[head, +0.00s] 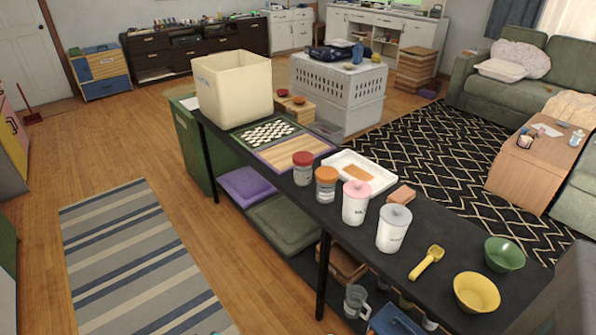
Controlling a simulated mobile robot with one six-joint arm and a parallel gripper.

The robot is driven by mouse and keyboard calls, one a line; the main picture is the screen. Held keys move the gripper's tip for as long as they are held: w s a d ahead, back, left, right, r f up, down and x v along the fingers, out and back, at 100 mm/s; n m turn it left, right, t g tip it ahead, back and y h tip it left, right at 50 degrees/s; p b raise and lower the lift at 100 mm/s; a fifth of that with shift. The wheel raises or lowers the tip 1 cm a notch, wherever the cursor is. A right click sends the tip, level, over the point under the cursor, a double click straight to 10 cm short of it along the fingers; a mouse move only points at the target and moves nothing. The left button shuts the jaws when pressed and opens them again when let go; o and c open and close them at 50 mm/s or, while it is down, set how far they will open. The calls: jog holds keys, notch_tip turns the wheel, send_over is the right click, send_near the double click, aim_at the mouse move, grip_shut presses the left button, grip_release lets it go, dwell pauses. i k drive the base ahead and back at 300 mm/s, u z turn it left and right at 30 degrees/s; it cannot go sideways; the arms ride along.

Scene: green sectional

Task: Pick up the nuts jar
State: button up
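Several lidded jars stand upright in a row on the long black table (450,218). They are a jar with a red lid (303,170), a jar with an orange lid (326,187), a white canister with a pink lid (355,206) and a white canister with a grey lid (393,232). The labels are too small to read, so I cannot tell which one is the nuts jar. My gripper is not in view.
A white tray (388,177), a sponge-like block (401,195), a yellow scoop (427,262), a yellow bowl (477,293) and a green bowl (504,254) share the table. A checkered board (268,134) and cream bin (235,90) stand farther back. Floor left of the table is open, with a striped rug (140,255).

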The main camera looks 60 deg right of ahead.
aim_at(303, 176)
jog(key=i, duration=0.9)
jog(key=z, duration=0.05)
